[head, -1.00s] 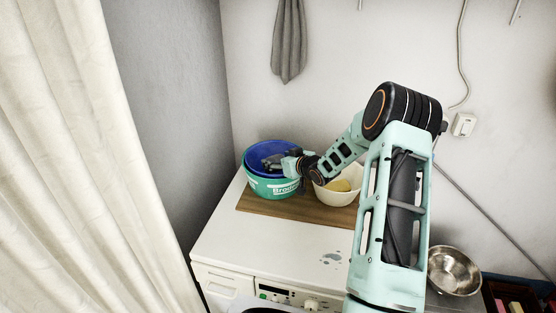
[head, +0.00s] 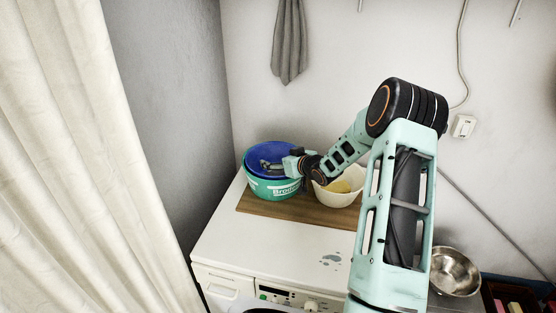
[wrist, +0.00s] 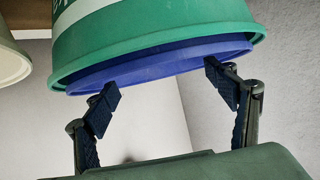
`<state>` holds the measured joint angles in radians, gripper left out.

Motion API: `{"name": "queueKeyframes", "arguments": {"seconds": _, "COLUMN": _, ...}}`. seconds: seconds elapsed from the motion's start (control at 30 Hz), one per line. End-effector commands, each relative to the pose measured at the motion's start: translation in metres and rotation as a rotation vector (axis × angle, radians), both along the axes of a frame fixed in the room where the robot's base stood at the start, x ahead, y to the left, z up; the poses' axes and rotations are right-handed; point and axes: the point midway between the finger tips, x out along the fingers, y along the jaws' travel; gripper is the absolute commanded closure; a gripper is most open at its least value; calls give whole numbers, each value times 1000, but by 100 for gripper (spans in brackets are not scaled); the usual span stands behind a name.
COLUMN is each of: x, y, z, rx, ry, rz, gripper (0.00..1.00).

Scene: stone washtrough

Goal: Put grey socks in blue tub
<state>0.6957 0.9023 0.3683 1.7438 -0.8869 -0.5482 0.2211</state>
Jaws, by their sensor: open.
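The blue tub (head: 262,150) sits nested inside a green tub (head: 270,188) with white lettering, on a wooden board on the white machine. My gripper (head: 270,164) is over the mouth of the blue tub, reaching in from the right. In the wrist view, the rim of the blue tub (wrist: 165,66) shows just beyond my spread fingertips (wrist: 160,88). The fingers are open, with nothing visible between them. I cannot make out any grey socks; the inside of the blue tub is partly hidden by my gripper and not visible in the wrist view.
A cream bowl (head: 335,198) with something yellow in it stands right of the tubs on the wooden board (head: 300,210). A metal bowl (head: 454,272) is at lower right. Grey patches (head: 331,259) mark the otherwise clear white top. A grey cloth (head: 289,45) hangs on the wall.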

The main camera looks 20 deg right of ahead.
Motion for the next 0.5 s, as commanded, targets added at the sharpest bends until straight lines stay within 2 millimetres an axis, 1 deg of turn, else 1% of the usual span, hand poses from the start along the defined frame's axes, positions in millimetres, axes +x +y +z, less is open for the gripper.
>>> {"name": "queueKeyframes", "arguments": {"seconds": 0.03, "x": -11, "y": -5, "z": 2, "rx": -3, "ry": 2, "rz": -5, "gripper": 22}}
{"name": "queueKeyframes", "arguments": {"seconds": 0.3, "x": -59, "y": -14, "z": 26, "rx": -3, "ry": 0, "rz": -3, "gripper": 22}}
{"name": "queueKeyframes", "arguments": {"seconds": 0.4, "x": -74, "y": -16, "z": 33, "rx": -2, "ry": 2, "rz": -4, "gripper": 22}}
{"name": "queueKeyframes", "arguments": {"seconds": 0.5, "x": -85, "y": -18, "z": 40, "rx": -3, "ry": 0, "rz": -2, "gripper": 22}}
